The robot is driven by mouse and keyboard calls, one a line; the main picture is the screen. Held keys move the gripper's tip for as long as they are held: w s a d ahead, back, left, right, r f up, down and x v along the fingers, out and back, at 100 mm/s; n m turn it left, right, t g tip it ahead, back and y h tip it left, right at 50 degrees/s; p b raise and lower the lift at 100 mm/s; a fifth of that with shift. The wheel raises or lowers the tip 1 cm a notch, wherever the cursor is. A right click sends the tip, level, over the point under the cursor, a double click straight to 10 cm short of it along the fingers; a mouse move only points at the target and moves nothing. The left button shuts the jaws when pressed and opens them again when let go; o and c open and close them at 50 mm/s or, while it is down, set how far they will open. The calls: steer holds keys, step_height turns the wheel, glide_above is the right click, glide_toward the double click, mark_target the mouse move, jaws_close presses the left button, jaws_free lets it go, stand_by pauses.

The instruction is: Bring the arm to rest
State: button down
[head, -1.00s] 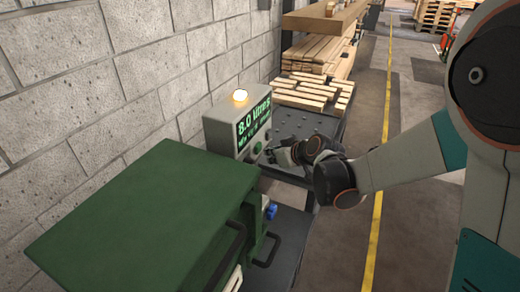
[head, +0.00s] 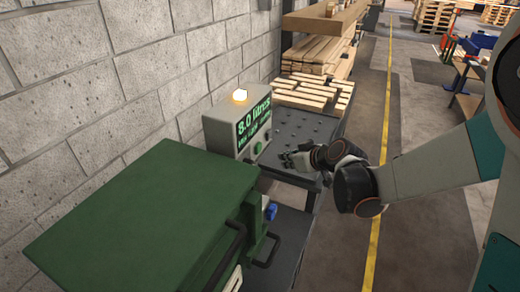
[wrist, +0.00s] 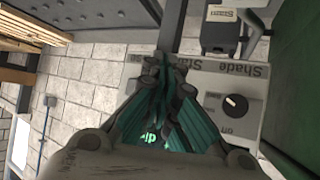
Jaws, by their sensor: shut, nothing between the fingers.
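My gripper (head: 287,160) is shut and empty in the head view, in front of and to the right of a grey control box (head: 222,130). My arm reaches in from the right. In the wrist view my gripper (wrist: 165,65) shows with its fingers together. Behind it is a grey panel (wrist: 268,105) marked "Shade", with a black knob and the word "off".
A dark green cabinet (head: 140,215) with black handles fills the lower left. A dark perforated bench top (head: 300,128) lies behind my gripper, with stacked timber (head: 312,90) beyond. A block wall (head: 90,80) runs along the left. The floor right of the yellow line (head: 384,130) looks mostly clear.

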stand_by(0.3)
steer(key=s+d+r+m+h, duration=0.35)
steer(key=s+d+r, duration=0.45)
steer(key=s, duration=0.5)
steer(key=s+d+m+h, duration=0.1)
steer(key=s+d+m, duration=0.1)
steer(key=s+d, duration=0.3)
steer(key=s+d+m+g+h, duration=0.1)
steer(key=s+d, duration=0.3)
steer(key=s, duration=0.7)
steer(key=shift+s+d+r+m+h, duration=0.2)
steer(key=shift+d+m+h, duration=0.15)
steer(key=shift+m+h, duration=0.35)
steer(key=shift+a, duration=0.1)
